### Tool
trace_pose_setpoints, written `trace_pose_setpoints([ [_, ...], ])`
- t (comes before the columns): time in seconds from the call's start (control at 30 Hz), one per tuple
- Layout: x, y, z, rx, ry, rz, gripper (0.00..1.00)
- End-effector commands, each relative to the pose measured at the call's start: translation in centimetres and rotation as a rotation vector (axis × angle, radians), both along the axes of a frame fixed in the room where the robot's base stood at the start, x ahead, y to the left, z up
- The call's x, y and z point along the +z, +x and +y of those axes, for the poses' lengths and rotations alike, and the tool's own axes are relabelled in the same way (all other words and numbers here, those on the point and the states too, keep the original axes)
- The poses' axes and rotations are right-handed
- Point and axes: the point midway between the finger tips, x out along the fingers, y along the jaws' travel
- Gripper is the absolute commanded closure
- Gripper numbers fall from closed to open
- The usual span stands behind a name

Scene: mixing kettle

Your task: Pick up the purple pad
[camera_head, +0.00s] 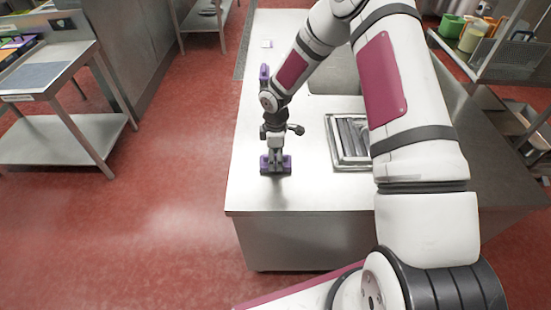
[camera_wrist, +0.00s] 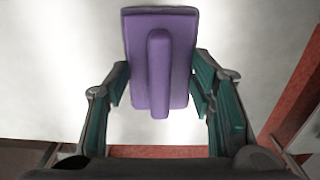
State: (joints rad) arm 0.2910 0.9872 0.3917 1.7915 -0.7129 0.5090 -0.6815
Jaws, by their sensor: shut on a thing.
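The purple pad (camera_wrist: 182,75) has a flat rectangular base and a raised ridge down its middle. In the wrist view it sits between the two fingers of my gripper (camera_wrist: 160,85), which is shut on it. In the head view my gripper (camera_head: 276,157) points down over the front left part of the metal counter, with the purple pad (camera_head: 286,165) at its tips, showing on both sides. The pad is level and close to the counter top; I cannot tell whether it touches it. The fingers hide the pad's middle in the head view.
The metal counter (camera_head: 254,195) is mostly bare around the pad. A metal tray (camera_head: 336,150) is inset to its right, and a small pale item (camera_head: 267,44) lies farther back. A steel side table (camera_head: 55,75) stands at left and a shelf (camera_head: 495,62) with containers at right.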

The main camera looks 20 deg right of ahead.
Motion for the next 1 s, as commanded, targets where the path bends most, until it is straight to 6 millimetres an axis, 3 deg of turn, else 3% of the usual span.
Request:
trace_pose_setpoints([
  [0.27,2.9,0.2,-0.1,-0.001,-0.001,-0.003,0.78],
  [0.7,4.1,-10.3,-2.4,0.001,-0.003,0.002,0.78],
  [1.0,4.4,-14.8,-3.5,0.002,-0.001,0.0,0.78],
])
